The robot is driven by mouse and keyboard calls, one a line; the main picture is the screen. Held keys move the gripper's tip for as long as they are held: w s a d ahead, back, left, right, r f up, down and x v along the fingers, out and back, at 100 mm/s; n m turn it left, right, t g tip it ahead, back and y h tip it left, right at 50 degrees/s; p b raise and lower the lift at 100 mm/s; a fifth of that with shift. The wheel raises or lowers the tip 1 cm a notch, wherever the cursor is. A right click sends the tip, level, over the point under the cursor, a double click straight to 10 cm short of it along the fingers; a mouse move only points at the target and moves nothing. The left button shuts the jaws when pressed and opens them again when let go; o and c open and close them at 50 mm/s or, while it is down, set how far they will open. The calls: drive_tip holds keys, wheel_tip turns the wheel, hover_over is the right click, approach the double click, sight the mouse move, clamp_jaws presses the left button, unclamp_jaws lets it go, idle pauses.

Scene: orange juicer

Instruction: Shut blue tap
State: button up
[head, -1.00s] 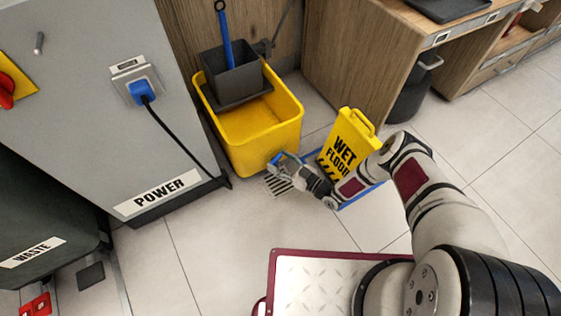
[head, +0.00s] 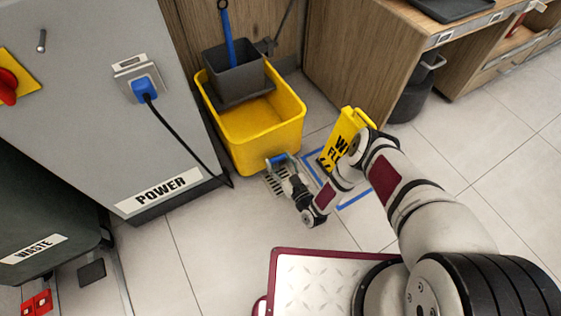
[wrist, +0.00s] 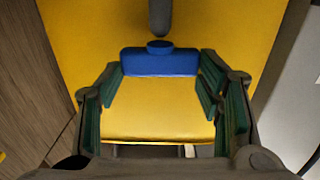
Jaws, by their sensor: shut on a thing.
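The blue tap (wrist: 160,62) is a bar-shaped handle with a round blue knob on top, under a dark grey spout or stem, against the front of the yellow bucket (head: 253,130). In the wrist view the bar lies level across the picture. My gripper (wrist: 160,72) has its green-padded fingers at the two ends of the bar and is shut on it. In the head view the gripper (head: 279,162) is low at the bucket's front, and a little blue shows there; the fingers hide most of the tap.
A grey power cabinet (head: 100,130) with a black cable (head: 180,135) stands left. The floor in front is clear.

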drive_tip(key=o, duration=1.2)
drive_tip(key=shift+c, duration=0.2)
drive_tip(key=shift+s, duration=0.1)
drive_tip(key=v, duration=0.7)
drive_tip(key=shift+s+d, duration=0.1)
drive_tip(key=shift+d, duration=0.05)
